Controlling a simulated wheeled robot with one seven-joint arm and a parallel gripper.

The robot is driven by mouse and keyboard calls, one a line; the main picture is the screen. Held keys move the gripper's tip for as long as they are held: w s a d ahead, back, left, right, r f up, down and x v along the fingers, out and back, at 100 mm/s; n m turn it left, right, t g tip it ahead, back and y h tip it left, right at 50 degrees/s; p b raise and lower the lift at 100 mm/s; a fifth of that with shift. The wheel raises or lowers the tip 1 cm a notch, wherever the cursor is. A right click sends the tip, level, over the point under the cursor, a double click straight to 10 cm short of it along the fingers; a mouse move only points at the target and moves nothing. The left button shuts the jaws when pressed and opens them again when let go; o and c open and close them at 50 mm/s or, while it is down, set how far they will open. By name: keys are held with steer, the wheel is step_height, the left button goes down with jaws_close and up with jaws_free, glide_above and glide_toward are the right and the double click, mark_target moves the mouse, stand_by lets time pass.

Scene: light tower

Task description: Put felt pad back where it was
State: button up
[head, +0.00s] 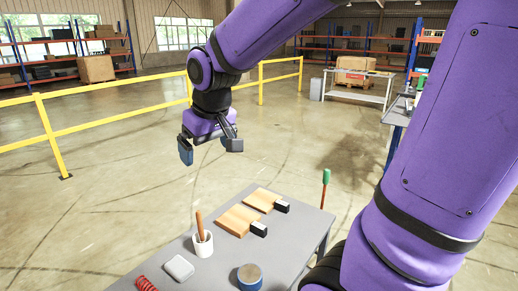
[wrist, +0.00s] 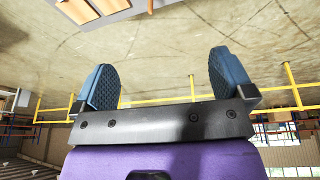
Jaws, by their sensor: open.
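My gripper (head: 210,150) is open and empty, held in the air beyond the far left edge of the grey table (head: 213,272). I cannot tell for sure which thing is the felt pad. A pale rounded square piece (head: 179,268) lies flat near the table's front. A round piece with a brown top and blue side (head: 249,278) stands right of it.
Two wooden boards with black-and-white end pieces (head: 238,220) (head: 265,200) lie on the table. A white cup (head: 203,244) holds a wooden handle. A red coil (head: 146,284) lies at the front left. A green-topped red post (head: 325,188) stands at the right edge.

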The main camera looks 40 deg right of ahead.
steer(key=s+r, duration=0.2)
steer(key=s, duration=0.5)
steer(key=s+d+r+t, duration=0.1)
steer(key=s+r, duration=0.1)
steer(key=s, duration=0.6)
steer(key=shift+s+m+t, duration=0.2)
steer(key=shift+m+t, duration=0.1)
steer(key=shift+r, duration=0.1)
